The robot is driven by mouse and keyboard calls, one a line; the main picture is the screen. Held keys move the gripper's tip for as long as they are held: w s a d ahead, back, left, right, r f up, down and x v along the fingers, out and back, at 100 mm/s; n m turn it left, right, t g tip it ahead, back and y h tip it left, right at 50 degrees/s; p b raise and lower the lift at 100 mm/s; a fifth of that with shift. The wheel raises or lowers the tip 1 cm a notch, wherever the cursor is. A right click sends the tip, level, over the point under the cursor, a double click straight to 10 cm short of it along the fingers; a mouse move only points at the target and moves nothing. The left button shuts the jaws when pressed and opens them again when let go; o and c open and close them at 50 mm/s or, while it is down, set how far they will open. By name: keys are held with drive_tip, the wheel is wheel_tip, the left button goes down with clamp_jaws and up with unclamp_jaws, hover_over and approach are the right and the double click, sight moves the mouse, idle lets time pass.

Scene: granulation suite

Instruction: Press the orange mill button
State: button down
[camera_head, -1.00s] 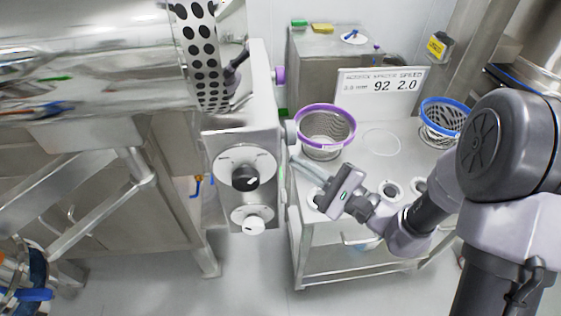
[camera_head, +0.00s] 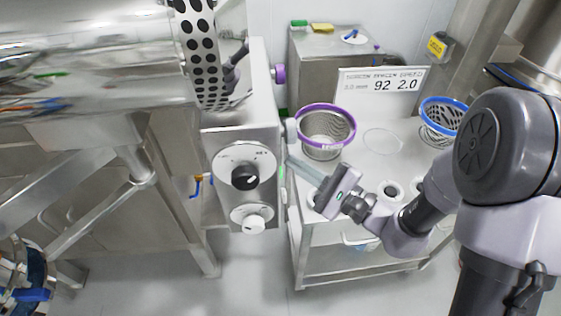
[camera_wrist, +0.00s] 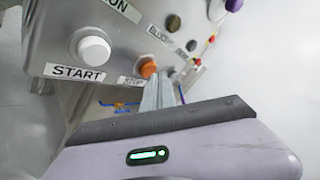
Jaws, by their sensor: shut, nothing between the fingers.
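The orange button (camera_wrist: 148,69) shows in the wrist view on the side panel of the steel control box, right of a white button (camera_wrist: 93,50) labelled START. Its own small label is partly hidden and hard to read. My gripper (camera_wrist: 162,78) is shut and empty, with its fingertips just right of and below the orange button in that view. I cannot tell whether they touch it. In the head view my gripper (camera_head: 289,157) reaches left to the right side of the control box (camera_head: 262,130). The orange button is not visible there.
Further small buttons and a purple knob (camera_head: 279,74) sit on the same panel. A purple-rimmed basket (camera_head: 325,128) stands close behind my gripper on the steel cart. A blue-rimmed basket (camera_head: 441,121) and a sign (camera_head: 381,88) stand further right and back.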

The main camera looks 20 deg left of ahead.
drive_tip(key=shift+s+a, duration=0.25)
drive_tip(key=shift+a, duration=0.15)
idle(0.6)
idle(0.3)
drive_tip(key=shift+w+d+b, duration=0.45)
drive_tip(key=shift+w+d, duration=0.05)
drive_tip(key=shift+d, duration=0.25)
drive_tip(key=w+d, duration=0.1)
drive_tip(key=d+b, duration=0.1)
drive_tip(key=d, duration=0.1)
drive_tip(key=w+d, duration=0.1)
drive_tip(key=shift+w+d, duration=0.15)
drive_tip(key=shift+w, duration=0.15)
idle(0.4)
